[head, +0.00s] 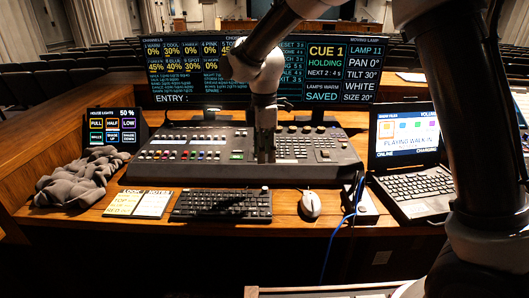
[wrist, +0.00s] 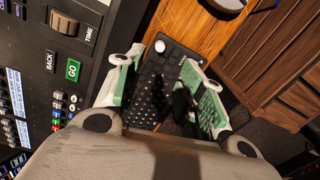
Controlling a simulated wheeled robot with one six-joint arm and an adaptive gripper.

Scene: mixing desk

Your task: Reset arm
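My gripper (head: 265,150) points down over the middle of the lighting console (head: 190,153) in the head view. In the wrist view the two green-padded fingers of my gripper (wrist: 165,88) stand apart with nothing held between them. The black keyboard (wrist: 158,75) shows beyond and between the fingers. The console's GO and BACK keys (wrist: 73,70) show at the left of the wrist view. I cannot tell whether the fingertips touch the console. My arm (head: 262,45) comes in from the upper right and covers part of the screens.
Two dark monitors (head: 340,75) stand behind the console. A laptop (head: 415,180) is at the right, and a house-lights panel (head: 110,128) and grey cloth (head: 75,180) are at the left.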

